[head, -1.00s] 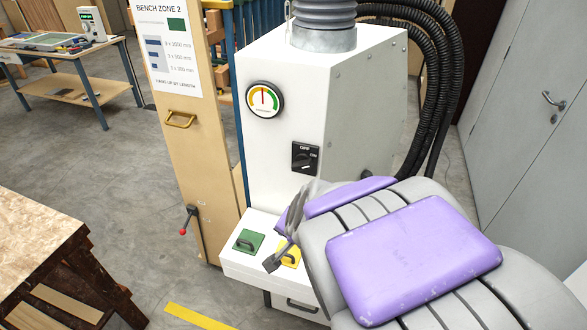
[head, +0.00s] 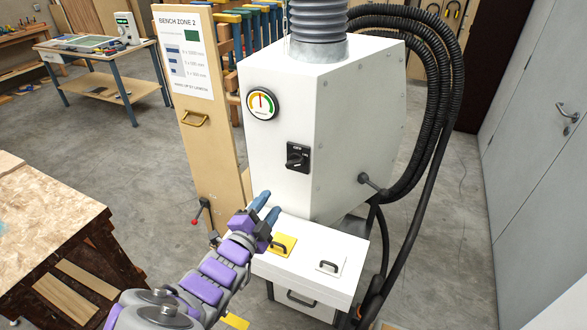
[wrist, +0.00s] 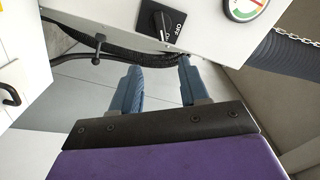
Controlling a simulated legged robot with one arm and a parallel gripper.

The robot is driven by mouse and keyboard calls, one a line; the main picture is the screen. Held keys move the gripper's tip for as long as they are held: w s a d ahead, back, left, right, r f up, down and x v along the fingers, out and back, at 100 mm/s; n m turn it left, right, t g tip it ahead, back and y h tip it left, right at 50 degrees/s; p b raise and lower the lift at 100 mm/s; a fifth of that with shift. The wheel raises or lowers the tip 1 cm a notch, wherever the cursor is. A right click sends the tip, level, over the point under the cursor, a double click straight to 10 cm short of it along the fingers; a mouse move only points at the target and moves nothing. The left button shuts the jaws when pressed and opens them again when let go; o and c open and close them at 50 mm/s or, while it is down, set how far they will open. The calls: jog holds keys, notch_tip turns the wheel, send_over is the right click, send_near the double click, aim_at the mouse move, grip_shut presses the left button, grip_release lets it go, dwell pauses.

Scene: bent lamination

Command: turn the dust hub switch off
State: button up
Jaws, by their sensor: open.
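The dust hub (head: 300,105) is a white cabinet with a round gauge. Its switch (head: 297,157) is a black rotary knob on a black square plate on the front. It also shows in the wrist view (wrist: 160,22) at the top, with OFF and ON lettering. The knob seems turned toward ON, but is too small to be sure. My gripper (head: 268,206) is open and empty, below and left of the switch, apart from it. In the wrist view its two blue fingers (wrist: 160,68) stand apart, below the switch, with floor behind them.
A low white ledge with a yellow pad (head: 284,243) and a white pad (head: 329,264) juts out below the switch. Black hoses (head: 435,110) run down the right side. A wooden bench (head: 50,225) stands left.

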send_near(292, 166)
jog(key=x, duration=0.2)
jog(key=b+x, duration=0.1)
jog(key=x, duration=0.2)
jog(key=a+b+x, duration=0.1)
jog(key=x, duration=0.2)
jog(key=shift+w+f, duration=0.1)
jog(key=shift+f, duration=0.1)
jog(key=shift+w+d, duration=0.45)
jog(key=shift+d, duration=0.05)
jog(key=shift+w+d+r, duration=0.15)
jog(key=shift+d, duration=0.45)
jog(key=shift+a, duration=0.25)
jog(key=shift+c, duration=0.3)
jog(key=shift+a, duration=0.3)
jog(key=c, duration=0.3)
jog(key=shift+d, duration=0.15)
grip_shut()
